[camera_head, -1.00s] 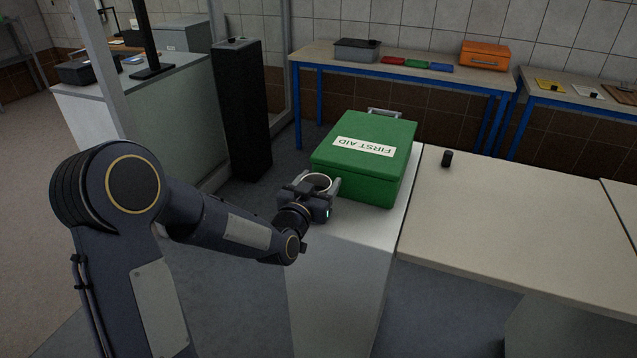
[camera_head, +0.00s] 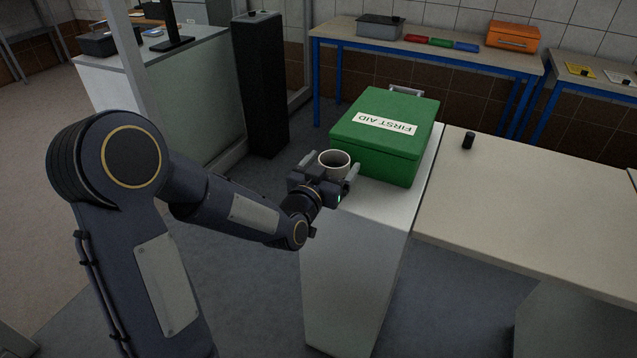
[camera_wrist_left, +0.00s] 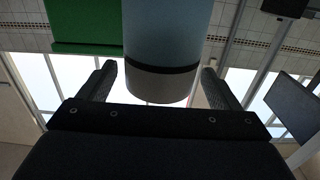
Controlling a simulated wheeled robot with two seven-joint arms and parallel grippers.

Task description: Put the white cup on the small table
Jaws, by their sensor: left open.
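The white cup (camera_head: 334,163) is upright at the near left corner of a white block-shaped stand (camera_head: 350,265), beside a green first aid box. My left gripper (camera_head: 328,175) is at the cup, its open fingers on either side of it. In the left wrist view the cup's side (camera_wrist_left: 165,50), with a dark band, shows between the two fingers, with gaps on both sides. The cup's base is hidden behind the gripper. I cannot tell which surface is the small table. My right gripper is not in view.
The green first aid box (camera_head: 385,135) is just behind the cup. A black column (camera_head: 261,85) stands behind left. A blue-legged bench (camera_head: 430,55) is at the back.

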